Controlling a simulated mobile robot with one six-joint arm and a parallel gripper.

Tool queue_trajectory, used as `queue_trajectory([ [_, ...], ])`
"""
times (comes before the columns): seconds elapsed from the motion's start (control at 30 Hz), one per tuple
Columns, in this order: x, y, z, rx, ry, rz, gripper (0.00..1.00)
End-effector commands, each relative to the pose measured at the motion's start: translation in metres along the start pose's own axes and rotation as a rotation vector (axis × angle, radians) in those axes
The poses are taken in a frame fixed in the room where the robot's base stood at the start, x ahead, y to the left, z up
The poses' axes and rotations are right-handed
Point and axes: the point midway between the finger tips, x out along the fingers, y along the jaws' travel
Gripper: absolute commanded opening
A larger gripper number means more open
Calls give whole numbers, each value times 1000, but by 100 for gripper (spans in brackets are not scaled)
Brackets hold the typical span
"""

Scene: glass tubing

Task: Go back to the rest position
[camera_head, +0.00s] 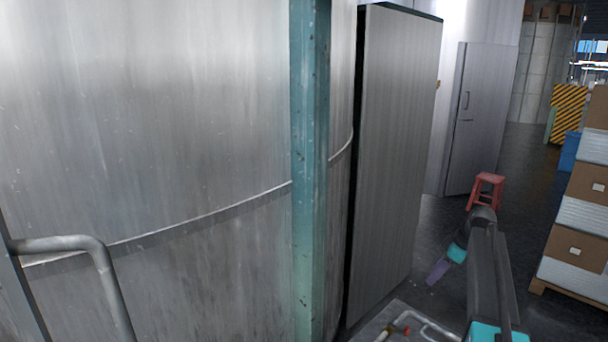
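My arm (497,275) rises from the bottom right, with dark links and teal joints. It bends at the top and its far part points down and away to the left. A small purple-grey piece (438,270) at its far end may be my gripper. No fingers can be made out, and I see nothing held there. Pale bent tubing (428,325) with a small red part lies low at the bottom edge, left of my arm and apart from it in the picture. Most of it is cut off.
A large metal tank (150,120) with a teal post (309,170) fills the left. A grey cabinet (395,150) stands beside it. A red stool (486,190) is behind my arm. Stacked boxes (580,210) on a pallet stand at right. Dark floor between is clear.

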Motion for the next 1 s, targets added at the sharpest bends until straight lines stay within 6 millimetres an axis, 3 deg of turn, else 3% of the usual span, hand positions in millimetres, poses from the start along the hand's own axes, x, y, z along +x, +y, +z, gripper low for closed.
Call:
queue_trajectory([
  [0.33, -36, 0, -15, 0, 0, 0, 33],
  [1.0, -55, 0, -23, 0, 0, 0, 33],
])
